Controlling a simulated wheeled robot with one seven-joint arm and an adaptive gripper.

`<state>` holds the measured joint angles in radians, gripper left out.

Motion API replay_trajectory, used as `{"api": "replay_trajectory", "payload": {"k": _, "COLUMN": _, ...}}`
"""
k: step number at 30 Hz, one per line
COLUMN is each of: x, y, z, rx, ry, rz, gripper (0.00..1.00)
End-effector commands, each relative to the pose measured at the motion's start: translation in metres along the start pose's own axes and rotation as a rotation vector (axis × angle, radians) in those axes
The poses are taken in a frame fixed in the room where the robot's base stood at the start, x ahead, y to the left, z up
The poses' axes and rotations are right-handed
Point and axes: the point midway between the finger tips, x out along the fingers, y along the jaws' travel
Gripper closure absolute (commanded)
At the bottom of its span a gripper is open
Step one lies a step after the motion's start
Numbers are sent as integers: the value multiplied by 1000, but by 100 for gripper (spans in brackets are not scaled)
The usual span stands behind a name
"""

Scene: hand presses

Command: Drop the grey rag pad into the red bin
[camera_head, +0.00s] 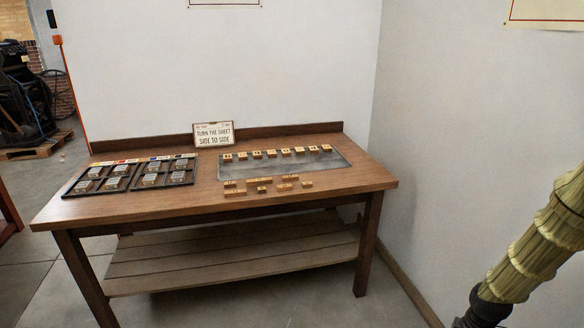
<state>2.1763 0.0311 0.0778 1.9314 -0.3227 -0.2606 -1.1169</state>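Neither a grey rag pad nor a red bin can be made out in this view. Part of my arm, in a ribbed yellow-green sleeve with a dark section at its lower end, enters at the right and runs off the bottom edge. My gripper is out of view.
A wooden table (300,208) with a slatted lower shelf (230,262) stands against the wall. On it are black compartment trays (119,188), a grey plate (285,168) with several wooden blocks (285,153), more blocks in front, and a sign (213,134). Floor is clear in front.

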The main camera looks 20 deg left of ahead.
Motion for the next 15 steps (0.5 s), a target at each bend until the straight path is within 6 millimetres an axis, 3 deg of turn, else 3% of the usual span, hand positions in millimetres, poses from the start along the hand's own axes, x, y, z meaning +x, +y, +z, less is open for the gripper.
{"api": "replay_trajectory", "payload": {"k": 11, "x": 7, "y": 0, "z": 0, "rx": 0, "ry": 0, "rz": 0, "gripper": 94}}
{"api": "replay_trajectory", "payload": {"k": 12, "x": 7, "y": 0, "z": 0, "rx": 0, "ry": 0, "rz": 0, "gripper": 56}}
{"api": "replay_trajectory", "payload": {"k": 15, "x": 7, "y": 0, "z": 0, "rx": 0, "ry": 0, "rz": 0, "gripper": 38}}
